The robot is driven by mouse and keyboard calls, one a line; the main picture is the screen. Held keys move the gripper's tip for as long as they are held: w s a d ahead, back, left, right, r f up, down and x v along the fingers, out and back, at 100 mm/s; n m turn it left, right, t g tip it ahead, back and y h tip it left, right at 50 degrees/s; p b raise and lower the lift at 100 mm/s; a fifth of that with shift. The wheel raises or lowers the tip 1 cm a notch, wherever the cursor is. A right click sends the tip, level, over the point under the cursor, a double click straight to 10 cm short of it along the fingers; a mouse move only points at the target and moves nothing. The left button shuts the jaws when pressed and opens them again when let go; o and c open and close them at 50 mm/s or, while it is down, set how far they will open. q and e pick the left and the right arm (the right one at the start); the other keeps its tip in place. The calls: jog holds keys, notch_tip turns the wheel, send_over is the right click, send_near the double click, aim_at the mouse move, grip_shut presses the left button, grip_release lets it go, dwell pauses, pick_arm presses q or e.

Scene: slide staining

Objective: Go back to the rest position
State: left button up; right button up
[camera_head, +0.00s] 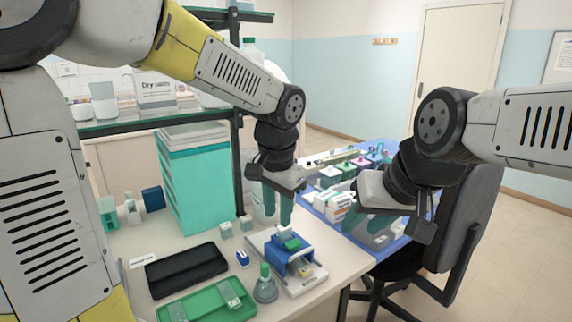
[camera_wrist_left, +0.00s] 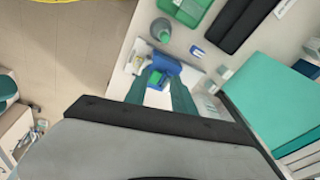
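My left gripper (camera_head: 277,205) hangs in the air above the back right of the white table, fingers pointing down. In the left wrist view its two green fingers (camera_wrist_left: 160,92) stand apart with nothing between them. Seen through that gap, below them, is a blue device with a green top (camera_wrist_left: 160,74); the same blue device (camera_head: 290,258) shows in the head view. My right gripper (camera_head: 368,222) is over the blue-topped table at the right. Its green fingers look apart, and I see nothing held in them.
A black tray (camera_head: 186,270), a green tray (camera_head: 205,306) and a flask (camera_head: 265,288) stand on the white table. A teal box stack (camera_head: 196,185) and a shelf post (camera_head: 238,165) are close left of my left gripper. A dark chair (camera_head: 465,225) is by my right arm.

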pick_arm(q)
jog(key=s+a+r+n+t+h, duration=0.2)
jog(key=s+a+n, duration=0.5)
jog(key=s+a, duration=0.4)
notch_tip(320, 180, up, 2)
jog(key=shift+a+r+n+t, duration=0.15)
jog(key=shift+a+n+t, duration=0.15)
jog(key=shift+a+t, duration=0.7)
